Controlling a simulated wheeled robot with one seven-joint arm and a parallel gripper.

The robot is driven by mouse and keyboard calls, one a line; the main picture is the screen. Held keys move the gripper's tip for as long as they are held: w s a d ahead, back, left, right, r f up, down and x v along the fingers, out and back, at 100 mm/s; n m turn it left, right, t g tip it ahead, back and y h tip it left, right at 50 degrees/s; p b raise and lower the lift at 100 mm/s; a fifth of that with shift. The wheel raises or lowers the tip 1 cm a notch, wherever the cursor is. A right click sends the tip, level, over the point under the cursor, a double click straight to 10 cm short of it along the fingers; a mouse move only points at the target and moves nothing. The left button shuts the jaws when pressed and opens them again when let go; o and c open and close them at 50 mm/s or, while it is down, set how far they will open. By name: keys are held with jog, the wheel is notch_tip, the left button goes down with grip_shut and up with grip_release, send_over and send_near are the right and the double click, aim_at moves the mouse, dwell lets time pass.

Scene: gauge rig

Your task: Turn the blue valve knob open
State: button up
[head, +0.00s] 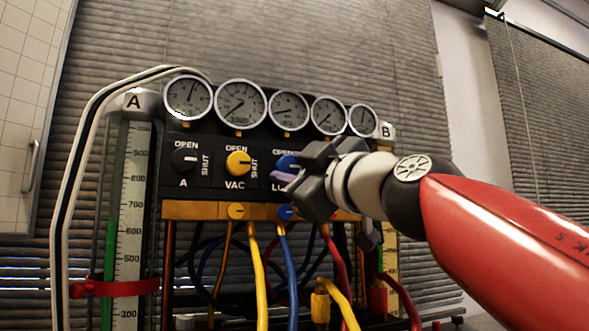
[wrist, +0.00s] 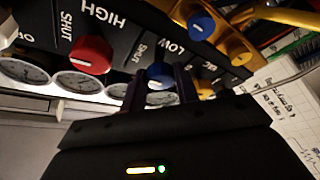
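The blue valve knob (head: 287,162) is on the black panel, below an OPEN label and partly hidden by my gripper in the head view. In the wrist view the blue knob (wrist: 160,74) is beside the LOW label, with a small pale mark on its face. My gripper (head: 287,180) is at the panel front, right at the knob. In the wrist view its two dark purple fingers (wrist: 160,88) stand apart, one on each side of the knob. I cannot tell whether they touch it.
A yellow VAC knob (head: 238,163) and a black A knob (head: 185,158) are to the left. A red knob (wrist: 90,54) is close by in the wrist view. Several gauges (head: 289,109) line the top. A brass manifold (head: 200,210) with coloured hoses is below.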

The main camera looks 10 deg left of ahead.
jog(key=c, duration=0.4)
jog(key=n+p, duration=0.1)
jog(key=n+g+p, duration=0.1)
jog(key=n, duration=0.1)
jog(key=shift+w+d+r, duration=0.1)
jog(key=shift+d+r, duration=0.05)
jog(key=shift+r, duration=0.05)
jog(key=n+g, duration=0.1)
jog(key=n, duration=0.3)
jog(key=shift+g+h, duration=0.3)
jog(key=shift+g, duration=0.1)
jog(key=n, duration=0.2)
jog(key=n+g+h, duration=0.1)
jog(key=n, duration=0.2)
jog(key=shift+r+h, duration=0.15)
jog(key=shift+h, duration=0.15)
jog(key=shift+n+g+h, duration=0.3)
jog(key=shift+n+h, duration=0.4)
jog(key=shift+n, duration=1)
jog(key=shift+n+h, duration=0.3)
jog(key=shift+n, duration=0.1)
